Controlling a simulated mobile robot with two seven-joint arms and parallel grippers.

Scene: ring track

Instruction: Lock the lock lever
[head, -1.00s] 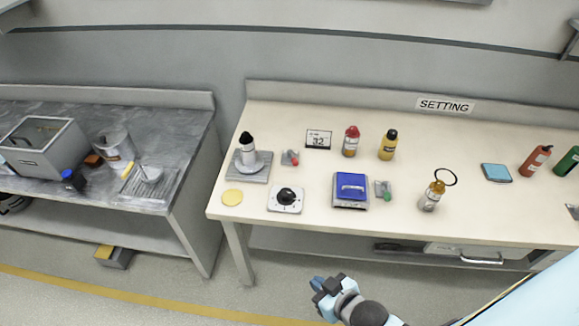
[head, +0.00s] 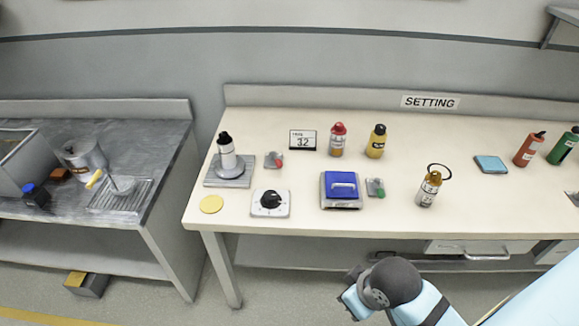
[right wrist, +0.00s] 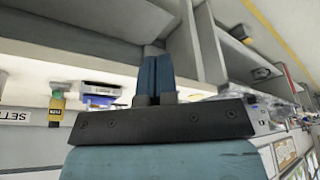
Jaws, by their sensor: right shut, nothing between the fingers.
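Two small grey lever fixtures sit on the cream table. One with a red knob (head: 274,160) is beside the bottle stand, and one with a green knob (head: 376,187) is right of the blue-lidded box. I cannot tell which is the lock lever, or its position. My right arm comes in at the lower right of the head view, its hand below the table's front edge and clear of both fixtures; its fingertips are hard to make out there. In the right wrist view my right gripper (right wrist: 155,77) is shut and empty. My left gripper is not in view.
The cream table (head: 300,222) also holds a blue-lidded box (head: 341,189), a black dial (head: 270,201), a bottle on a stand (head: 227,152), a ringed bottle (head: 429,187) and a yellow disc (head: 211,204). A grey bench (head: 152,129) stands left, across a gap.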

